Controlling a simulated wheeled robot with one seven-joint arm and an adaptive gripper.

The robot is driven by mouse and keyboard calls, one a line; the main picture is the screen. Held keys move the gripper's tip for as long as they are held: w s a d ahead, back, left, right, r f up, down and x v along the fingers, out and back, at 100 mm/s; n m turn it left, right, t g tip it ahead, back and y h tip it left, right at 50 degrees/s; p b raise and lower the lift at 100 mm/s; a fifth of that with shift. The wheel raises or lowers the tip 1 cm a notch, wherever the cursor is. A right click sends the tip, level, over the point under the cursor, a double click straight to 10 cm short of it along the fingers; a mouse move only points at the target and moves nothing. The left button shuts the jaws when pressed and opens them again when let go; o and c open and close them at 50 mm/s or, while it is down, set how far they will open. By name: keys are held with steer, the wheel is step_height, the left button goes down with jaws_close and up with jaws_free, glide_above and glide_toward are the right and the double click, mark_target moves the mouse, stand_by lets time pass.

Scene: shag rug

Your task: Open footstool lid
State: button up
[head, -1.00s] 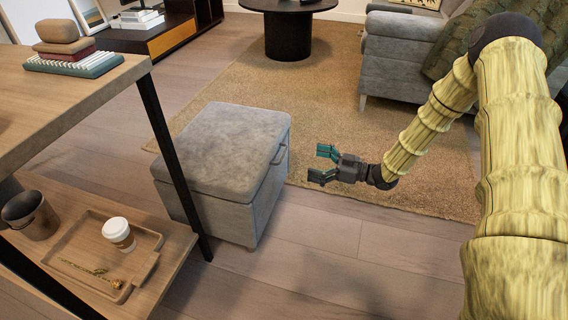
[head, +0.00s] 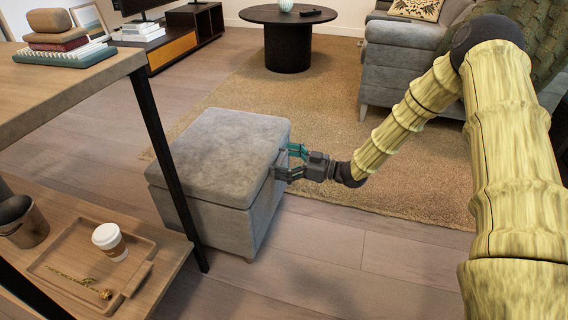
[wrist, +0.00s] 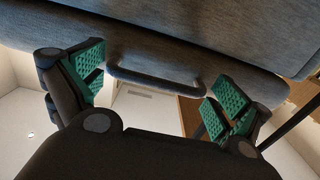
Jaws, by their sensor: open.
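The grey upholstered footstool (head: 222,213) stands on the wood floor by the rug's edge, and its lid (head: 222,150) is closed. A dark handle (wrist: 155,73) on the lid's side shows in the wrist view, between my gripper's spread fingers. My gripper (head: 288,163) is at the footstool's right side, close to the lid's edge. It is open, with teal pads on both sides of the handle in the wrist view (wrist: 160,92). The handle is mostly hidden behind the fingers in the head view. I cannot tell whether a finger touches the footstool.
A wooden shelf unit (head: 100,88) with a black leg stands close at left, holding books, a tray (head: 62,262), a cup (head: 110,240) and a bin (head: 26,224). A sofa (head: 395,75) and a round black table (head: 288,45) are behind. Floor right of the footstool is clear.

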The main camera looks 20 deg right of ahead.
steer(key=c, duration=1.1)
steer(key=shift+r, duration=0.15)
steer(key=shift+c, duration=0.2)
